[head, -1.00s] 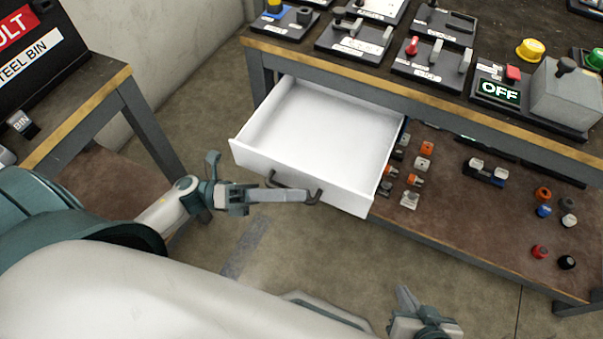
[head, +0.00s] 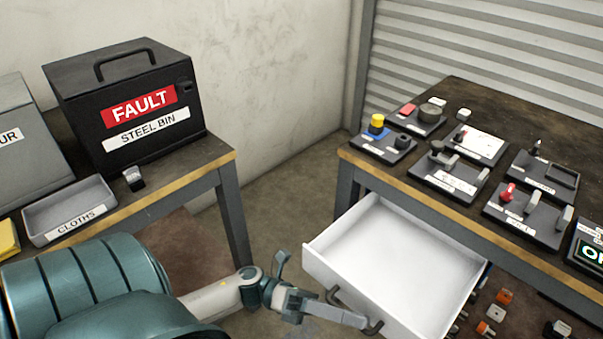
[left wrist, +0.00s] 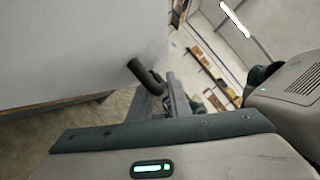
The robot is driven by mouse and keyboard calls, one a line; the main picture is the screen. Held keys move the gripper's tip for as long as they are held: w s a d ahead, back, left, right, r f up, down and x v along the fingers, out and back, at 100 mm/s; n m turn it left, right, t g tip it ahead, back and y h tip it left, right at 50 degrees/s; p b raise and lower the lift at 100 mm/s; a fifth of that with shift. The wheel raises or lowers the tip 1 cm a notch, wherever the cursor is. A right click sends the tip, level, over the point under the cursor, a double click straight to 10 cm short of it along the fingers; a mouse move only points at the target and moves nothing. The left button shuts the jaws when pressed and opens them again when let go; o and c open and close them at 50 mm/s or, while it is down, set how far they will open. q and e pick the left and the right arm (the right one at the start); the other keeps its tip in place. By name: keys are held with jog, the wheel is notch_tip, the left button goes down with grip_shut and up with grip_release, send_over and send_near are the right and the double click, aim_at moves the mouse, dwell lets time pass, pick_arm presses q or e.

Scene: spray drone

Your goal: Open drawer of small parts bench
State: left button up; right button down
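The small parts bench (head: 510,262) stands at the right in the head view. Its white drawer (head: 408,255) is pulled well out and its visible inside is empty. A dark bar handle (head: 374,328) is on the drawer front. My left gripper (head: 352,319) is at this handle, its fingers closed about the bar and partly hiding it. In the left wrist view the drawer front (left wrist: 75,45) fills the upper left, and the dark handle (left wrist: 143,76) runs in between the close-set fingers (left wrist: 165,98). My right gripper is out of view.
Several labelled trays and switches, such as a red-lever unit (head: 520,212), are on the bench top. A second table at the left holds a black steel bin (head: 130,105) and a cloths tray (head: 70,210). Bare floor (head: 285,205) lies between the tables.

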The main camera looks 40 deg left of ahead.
pick_arm(q)
jog(key=shift+a, duration=0.15)
